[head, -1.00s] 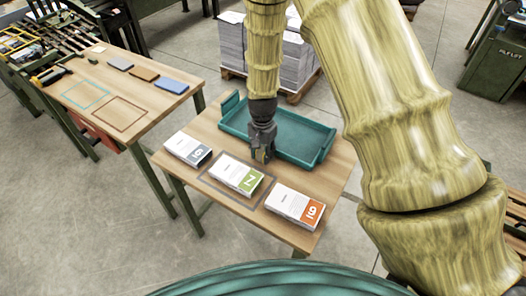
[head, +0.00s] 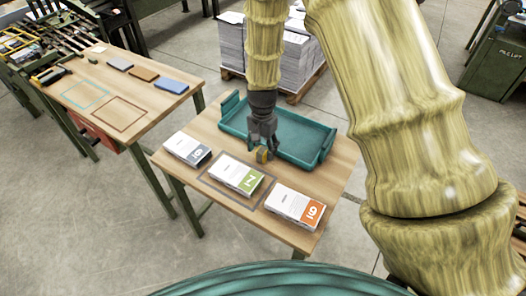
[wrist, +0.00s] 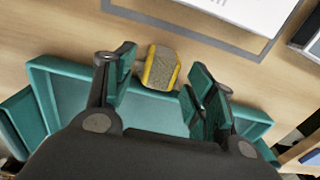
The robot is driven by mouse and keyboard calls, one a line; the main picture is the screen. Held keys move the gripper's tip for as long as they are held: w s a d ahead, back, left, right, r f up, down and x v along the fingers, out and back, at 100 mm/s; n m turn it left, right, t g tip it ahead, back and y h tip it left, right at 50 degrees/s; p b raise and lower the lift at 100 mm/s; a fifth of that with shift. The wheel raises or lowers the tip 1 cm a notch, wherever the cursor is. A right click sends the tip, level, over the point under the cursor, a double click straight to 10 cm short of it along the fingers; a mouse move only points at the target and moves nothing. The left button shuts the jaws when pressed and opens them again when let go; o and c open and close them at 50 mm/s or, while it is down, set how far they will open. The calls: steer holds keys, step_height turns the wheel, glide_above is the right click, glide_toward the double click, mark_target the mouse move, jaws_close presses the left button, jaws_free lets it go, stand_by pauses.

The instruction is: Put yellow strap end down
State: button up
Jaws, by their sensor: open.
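The yellow strap end (head: 263,155), a small yellow-edged block with a grey face, is on the wooden table between the green tray and the middle paper stack. In the wrist view the yellow strap end (wrist: 160,68) shows between the fingertips, with visible gaps on both sides. My gripper (head: 265,142) is just above it, pointing down. In the wrist view my gripper (wrist: 163,75) has its fingers spread and holds nothing. Whether the fingertips reach down beside the block is hard to tell.
The green tray (head: 232,106) lies close behind the block. Three paper stacks stand in front, with grey (head: 188,149), green (head: 237,174) and orange (head: 295,206) labels; a grey outline surrounds the middle one. A second table (head: 140,105) stands at left.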

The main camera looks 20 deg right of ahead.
mark_target(262, 150)
step_height(262, 150, up, 9)
steer(key=shift+f+b, duration=0.2)
steer(key=shift+b, duration=0.25)
steer(key=shift+r, duration=0.3)
steer(key=c, duration=0.4)
steer(key=shift+o, duration=0.2)
steer(key=n+p, duration=0.2)
steer(key=n, duration=0.4)
steer(key=n+p, duration=0.2)
steer(key=n, duration=0.4)
steer(key=f+n+p, duration=0.1)
steer(key=n+p, duration=0.2)
steer(key=n, duration=0.3)
steer(key=shift+s+a, duration=0.1)
steer(key=shift+f+p, duration=1.3)
steer(key=shift+f, duration=3.8)
